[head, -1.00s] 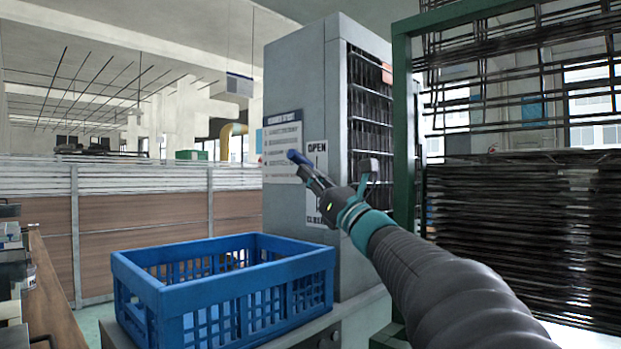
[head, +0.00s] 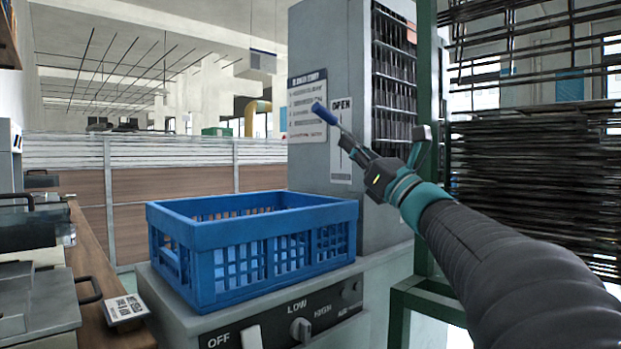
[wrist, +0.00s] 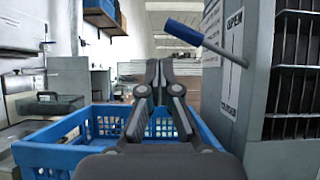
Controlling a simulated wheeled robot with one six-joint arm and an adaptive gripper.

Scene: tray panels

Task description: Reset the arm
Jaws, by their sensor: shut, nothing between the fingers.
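My gripper (head: 362,155) is dark with a teal band behind it, and sits in front of the grey cabinet. In the wrist view its two fingers (wrist: 161,66) are together with nothing between them. A lever with a blue handle (head: 325,113) and a thin grey rod stands at the cabinet's OPEN label (head: 341,125). The blue handle also shows in the wrist view (wrist: 183,32), up and to the right of the fingers and apart from them. In the head view the gripper overlaps the rod's lower end.
A blue crate (head: 285,255) stands on a grey unit with OFF, LOW and HIGH markings and knobs (head: 300,329). The grey cabinet (head: 330,50) and a green rack frame (head: 427,90) stand close to my arm. A wooden counter (head: 95,275) with equipment is at left.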

